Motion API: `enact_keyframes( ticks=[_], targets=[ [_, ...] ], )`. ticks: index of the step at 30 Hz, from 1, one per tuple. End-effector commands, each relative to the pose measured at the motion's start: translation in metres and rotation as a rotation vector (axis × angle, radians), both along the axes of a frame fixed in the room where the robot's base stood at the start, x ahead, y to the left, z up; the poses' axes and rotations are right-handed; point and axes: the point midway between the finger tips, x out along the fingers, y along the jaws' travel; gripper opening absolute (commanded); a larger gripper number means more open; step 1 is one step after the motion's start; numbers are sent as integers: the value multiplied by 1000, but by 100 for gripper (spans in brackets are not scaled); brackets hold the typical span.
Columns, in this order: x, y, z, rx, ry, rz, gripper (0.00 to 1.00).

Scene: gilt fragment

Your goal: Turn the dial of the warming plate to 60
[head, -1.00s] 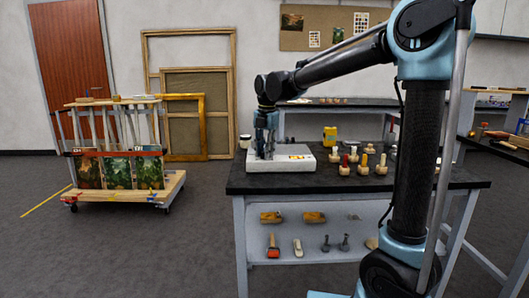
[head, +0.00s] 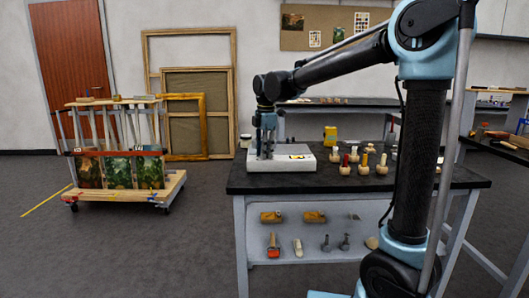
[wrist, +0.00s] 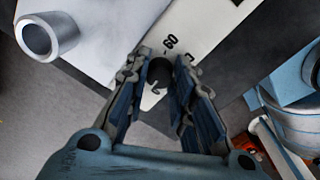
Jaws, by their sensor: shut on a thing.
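My gripper (head: 265,157) points straight down over the left part of the plate. In the wrist view, my gripper (wrist: 162,66) has one finger on each side of a small dark round dial (wrist: 160,73) and is shut on it. The marking 60 is printed just beyond the dial, close to the fingertips. Other scale marks are partly hidden by the fingers, and the dial's pointer cannot be made out clearly.
Several small wooden-based tools (head: 363,169) and a yellow container (head: 330,136) stand right of the plate on the bench (head: 440,179). A metal cylinder (wrist: 47,36) shows at upper left in the wrist view. A cart with paintings (head: 118,172) stands at left on open floor.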

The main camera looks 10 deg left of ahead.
Motion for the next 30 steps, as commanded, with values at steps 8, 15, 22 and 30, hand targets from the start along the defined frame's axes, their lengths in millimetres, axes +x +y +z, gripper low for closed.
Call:
enact_keyframes(
  ticks=[8,15,22,30],
  targets=[
    [2,0,1,-2,-5,-264,0],
    [2,0,1,-2,-4,-491,0],
    [2,0,1,-3,-5,-711,0],
    [2,0,1,-1,-6,-968,0]
  ],
)
